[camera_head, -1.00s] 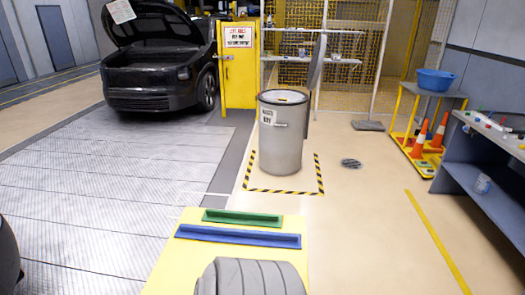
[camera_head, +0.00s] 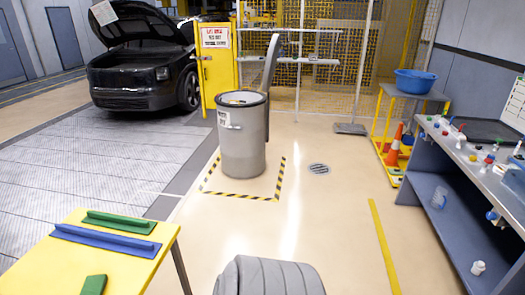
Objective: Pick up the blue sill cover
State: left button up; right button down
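The blue sill cover (camera_head: 107,242) is a long, narrow strip lying flat on the yellow table (camera_head: 45,268) at the lower left of the head view. A shorter green strip (camera_head: 120,222) lies just behind it, roughly parallel. Part of another green piece (camera_head: 93,285) shows nearer, at the bottom edge of the frame. Neither of my grippers is in view, and nothing is seen touching the blue strip.
A grey drum (camera_head: 242,140) with its lid raised stands inside a striped floor marking. A blue-grey workbench (camera_head: 440,195) with small items is at the right. A blue basin (camera_head: 411,82) sits on a yellow-legged stand.

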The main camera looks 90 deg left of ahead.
aim_at(126, 245)
jog(key=z, duration=0.05)
jog(key=i, duration=0.15)
jog(key=u, duration=2.9)
jog(key=i, duration=3.2)
jog(key=u, duration=2.95)
